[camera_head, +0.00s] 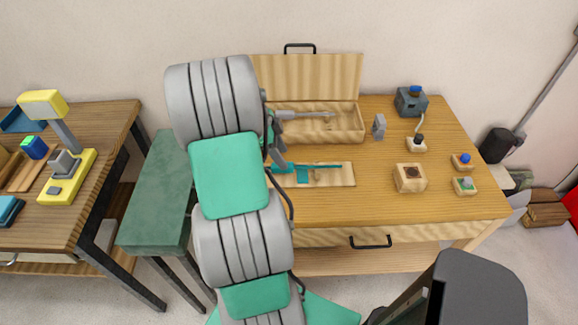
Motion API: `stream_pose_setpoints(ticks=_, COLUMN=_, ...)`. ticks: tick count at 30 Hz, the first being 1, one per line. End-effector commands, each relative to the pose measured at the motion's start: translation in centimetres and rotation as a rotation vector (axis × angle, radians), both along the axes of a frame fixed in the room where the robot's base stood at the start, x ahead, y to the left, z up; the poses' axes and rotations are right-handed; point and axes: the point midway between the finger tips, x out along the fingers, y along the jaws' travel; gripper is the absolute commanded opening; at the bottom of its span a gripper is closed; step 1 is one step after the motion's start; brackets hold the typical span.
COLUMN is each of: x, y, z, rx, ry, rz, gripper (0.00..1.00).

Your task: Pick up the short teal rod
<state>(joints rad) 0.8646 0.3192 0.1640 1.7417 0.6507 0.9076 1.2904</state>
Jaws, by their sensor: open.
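A pale wooden board (345,181) lies near the front of the wooden table, just right of my arm. Thin teal pieces lie on it: a long teal rod (328,167) and a shorter, thicker teal piece (302,175) beside it. I cannot tell clearly which piece is the short teal rod, as they are small and partly behind my arm. My gripper (279,158) is open, at the left end of the board and close to the teal pieces. My arm hides much of it, and I cannot tell whether it touches anything.
An open wooden case (345,122) with a grey tool (306,114) inside stands behind the board. A grey block (379,127), a dark blue-grey box (411,102), a wooden block (409,178) and small button boxes (463,162) stand to the right. Bare tabletop lies in front.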

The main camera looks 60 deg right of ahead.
Motion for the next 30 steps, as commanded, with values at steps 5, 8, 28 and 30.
stream_pose_setpoints(ticks=5, x=-1.3, y=-0.7, z=-2.7, rx=0.005, ry=0.003, rz=0.001, gripper=0.51)
stream_pose_setpoints(ticks=8, x=-1.6, y=-0.9, z=-3.8, rx=0.003, ry=0.0, rz=0.002, gripper=0.51)
stream_pose_setpoints(ticks=28, x=-1.5, y=-1.0, z=-4.0, rx=0.001, ry=0.0, rz=0.005, gripper=0.14)
stream_pose_setpoints(ticks=30, x=-1.5, y=-1.0, z=-4.0, rx=0.001, ry=-0.001, rz=0.005, gripper=0.08)
